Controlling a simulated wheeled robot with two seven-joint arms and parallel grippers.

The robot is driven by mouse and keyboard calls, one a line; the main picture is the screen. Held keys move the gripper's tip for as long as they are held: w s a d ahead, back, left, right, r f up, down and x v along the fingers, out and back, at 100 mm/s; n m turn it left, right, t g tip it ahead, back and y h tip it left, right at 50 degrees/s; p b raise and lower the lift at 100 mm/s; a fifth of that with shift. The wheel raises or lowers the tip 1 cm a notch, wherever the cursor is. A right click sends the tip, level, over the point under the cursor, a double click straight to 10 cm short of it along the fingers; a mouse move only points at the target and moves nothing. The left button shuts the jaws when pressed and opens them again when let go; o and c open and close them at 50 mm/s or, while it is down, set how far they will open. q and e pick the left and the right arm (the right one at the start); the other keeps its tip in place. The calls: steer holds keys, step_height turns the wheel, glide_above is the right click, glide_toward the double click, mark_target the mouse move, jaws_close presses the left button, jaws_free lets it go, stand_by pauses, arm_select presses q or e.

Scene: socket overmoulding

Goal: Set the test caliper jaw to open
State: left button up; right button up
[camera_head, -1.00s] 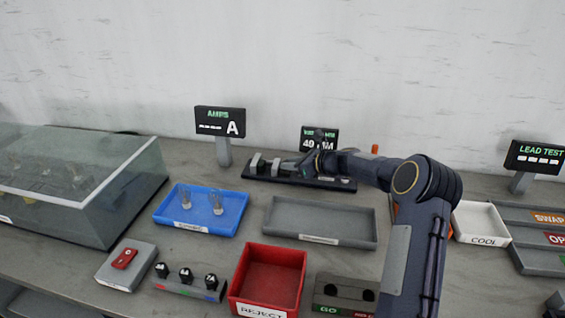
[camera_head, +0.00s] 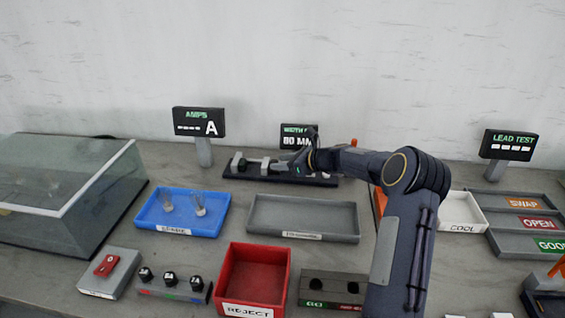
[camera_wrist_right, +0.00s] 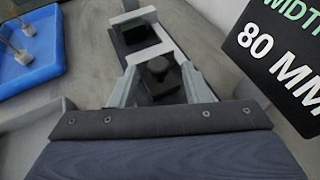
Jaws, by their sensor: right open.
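The test caliper is a dark rail (camera_head: 325,182) with pale grey jaws, at the back middle of the bench. Its end jaw (camera_head: 237,162) and sliding jaw (camera_head: 265,165) stand apart with a gap between them. The display behind it (camera_head: 297,137) reads 80 MM and also shows large in the right wrist view (camera_wrist_right: 280,50). My right gripper (camera_wrist_right: 160,78) is open, its fingers either side of a dark knob (camera_wrist_right: 157,70) on the caliper. Whether they touch it I cannot tell. My left gripper is not in view.
A blue tray (camera_head: 150,217) with clear parts, a grey tray (camera_head: 350,234) and a red REJECT bin (camera_head: 284,275) stand in front. A glass-covered case (camera_head: 75,180) is at left. The white COOL tray (camera_head: 462,227) is right of my forearm.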

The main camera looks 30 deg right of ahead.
steer(key=v, duration=0.7)
steer(key=shift+s+d+r, duration=0.1)
steer(key=shift+s, duration=0.15)
